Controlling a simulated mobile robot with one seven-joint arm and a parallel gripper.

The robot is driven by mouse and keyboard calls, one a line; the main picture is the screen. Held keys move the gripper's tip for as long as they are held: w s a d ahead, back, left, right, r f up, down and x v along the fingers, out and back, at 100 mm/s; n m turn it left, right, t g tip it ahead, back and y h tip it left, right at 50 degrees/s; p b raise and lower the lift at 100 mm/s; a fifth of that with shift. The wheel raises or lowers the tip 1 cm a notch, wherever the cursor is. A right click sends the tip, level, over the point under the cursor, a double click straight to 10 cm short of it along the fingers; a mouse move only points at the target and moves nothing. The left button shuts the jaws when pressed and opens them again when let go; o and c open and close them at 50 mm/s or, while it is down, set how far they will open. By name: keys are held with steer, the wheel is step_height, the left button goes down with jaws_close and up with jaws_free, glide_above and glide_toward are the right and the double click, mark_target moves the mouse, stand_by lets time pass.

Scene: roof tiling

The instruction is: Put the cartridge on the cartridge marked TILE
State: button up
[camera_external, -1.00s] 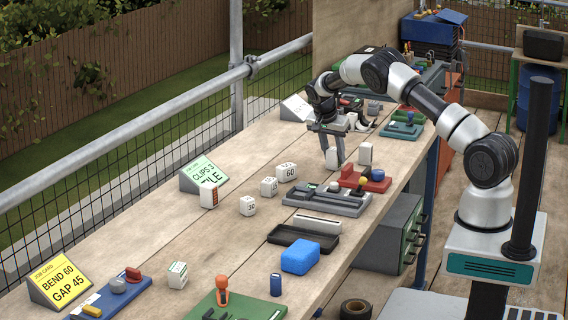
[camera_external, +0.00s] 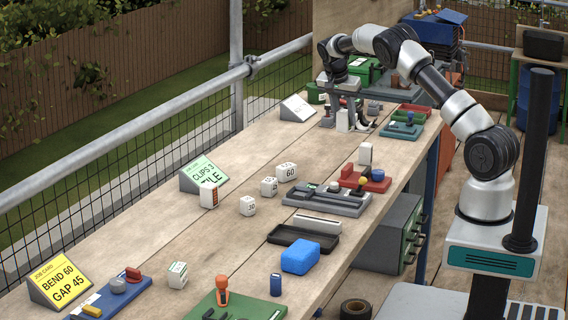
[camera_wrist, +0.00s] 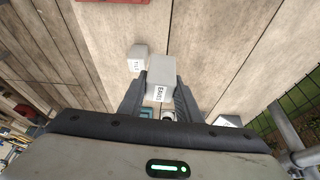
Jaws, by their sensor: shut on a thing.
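My gripper (camera_external: 347,112) is shut on a white cartridge (camera_external: 342,121), which hangs upright between the fingers toward the back of the bench. A second white cartridge (camera_external: 365,154) stands upright on the bench, nearer the camera and slightly right of my gripper. In the wrist view a cartridge marked TILE (camera_wrist: 137,58) stands to the upper left, apart from the held one. The gap under the held cartridge cannot be judged.
A red fixture (camera_external: 376,184) and a grey tray (camera_external: 340,202) lie in front of the standing cartridge. Small numbered blocks (camera_external: 269,187) and a CLIPS 3 card (camera_external: 203,174) are to the left. Bare bench lies between the held and standing cartridges.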

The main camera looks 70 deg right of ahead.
steer(key=s+d+r+p, duration=0.2)
steer(key=s+d+r, duration=0.3)
steer(key=n, duration=0.1)
glide_above(366, 144)
step_height(366, 144, down, 10)
steer(key=shift+a+f, duration=0.1)
steer(key=shift+f+b, duration=0.2)
steer(key=shift+b, duration=0.2)
steer(key=o, duration=1.1)
steer(key=shift+r, duration=0.1)
